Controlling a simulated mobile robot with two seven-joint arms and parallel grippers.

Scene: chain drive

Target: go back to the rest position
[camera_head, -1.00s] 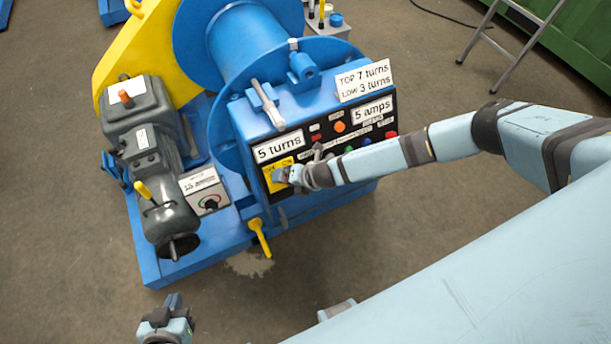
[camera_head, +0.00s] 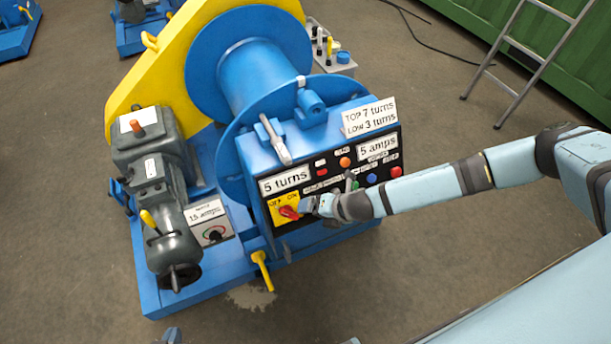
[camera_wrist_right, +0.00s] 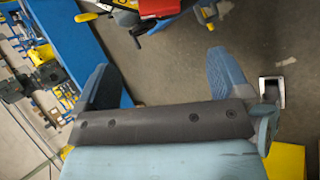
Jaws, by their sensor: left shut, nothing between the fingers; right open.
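My left gripper (camera_head: 306,206) is shut and empty at the front of the winch control panel (camera_head: 330,172). Its tip is just right of the red rotary switch (camera_head: 289,212) on the yellow OFF/ON plate (camera_head: 276,207). I cannot tell whether it touches the switch. Its arm crosses the right side of the head view. My right gripper (camera_wrist_right: 160,75) is open and empty in the right wrist view, with floor between its fingers.
The blue winch drum (camera_head: 250,75) and grey gear motor (camera_head: 160,190) stand on a blue base. A yellow lever (camera_head: 262,270) sticks out at the front. A stepladder (camera_head: 530,60) stands at the upper right.

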